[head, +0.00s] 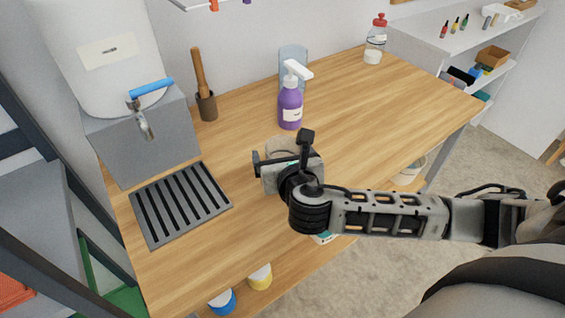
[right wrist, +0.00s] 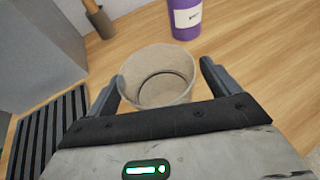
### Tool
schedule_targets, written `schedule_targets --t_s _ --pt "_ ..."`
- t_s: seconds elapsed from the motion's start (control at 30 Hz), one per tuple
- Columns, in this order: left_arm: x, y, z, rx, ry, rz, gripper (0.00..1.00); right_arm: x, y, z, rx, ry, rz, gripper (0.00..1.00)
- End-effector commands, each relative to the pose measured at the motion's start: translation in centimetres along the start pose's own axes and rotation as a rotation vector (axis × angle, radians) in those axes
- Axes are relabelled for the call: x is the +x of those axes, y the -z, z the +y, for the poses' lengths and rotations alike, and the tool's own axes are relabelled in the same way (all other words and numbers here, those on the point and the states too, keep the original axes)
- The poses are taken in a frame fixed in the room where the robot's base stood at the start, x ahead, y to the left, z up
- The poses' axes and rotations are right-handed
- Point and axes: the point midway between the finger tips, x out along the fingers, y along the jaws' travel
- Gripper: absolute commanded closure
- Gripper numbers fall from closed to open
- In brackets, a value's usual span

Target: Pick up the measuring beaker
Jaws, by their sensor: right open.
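A translucent beaker (head: 281,147) stands upright on the wooden table, partly hidden behind my right gripper (head: 283,158) in the head view. In the right wrist view the beaker (right wrist: 158,88) has a wide round open rim and looks empty. My right gripper (right wrist: 160,80) is open, with one finger on each side of the beaker. I cannot tell whether either finger touches it. My left gripper is in neither view.
A black slotted drain grate (head: 180,204) lies at left below a dispenser tap (head: 148,122). The table's right part (head: 400,100) is clear.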

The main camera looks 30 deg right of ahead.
Motion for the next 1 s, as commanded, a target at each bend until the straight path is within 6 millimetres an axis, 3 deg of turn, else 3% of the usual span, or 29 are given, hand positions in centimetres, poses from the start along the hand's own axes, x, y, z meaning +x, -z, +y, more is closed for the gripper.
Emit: schedule_targets --t_s 0.13,0.17,0.3,0.33,0.73,0.9,1.0 --pt "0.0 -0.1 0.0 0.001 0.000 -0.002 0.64 0.0 0.0 0.0 0.001 0.000 0.000 0.12" --pt "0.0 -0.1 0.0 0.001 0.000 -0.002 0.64 0.0 0.0 0.0 0.001 0.000 0.000 0.17" --pt "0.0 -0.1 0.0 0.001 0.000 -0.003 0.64 -0.1 0.0 0.0 0.000 0.000 0.000 0.56" --pt "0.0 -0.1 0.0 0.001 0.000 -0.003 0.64 -0.1 0.0 0.0 0.000 0.000 0.000 0.59" --pt "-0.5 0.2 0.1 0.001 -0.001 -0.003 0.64 -0.3 -0.6 0.1 0.000 -0.001 0.000 0.60" --pt "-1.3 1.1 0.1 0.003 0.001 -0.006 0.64 -0.8 -2.1 0.2 0.000 -0.004 -0.001 0.60" --pt "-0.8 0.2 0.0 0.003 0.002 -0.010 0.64 -1.4 -3.5 0.7 0.000 -0.013 -0.003 0.60"
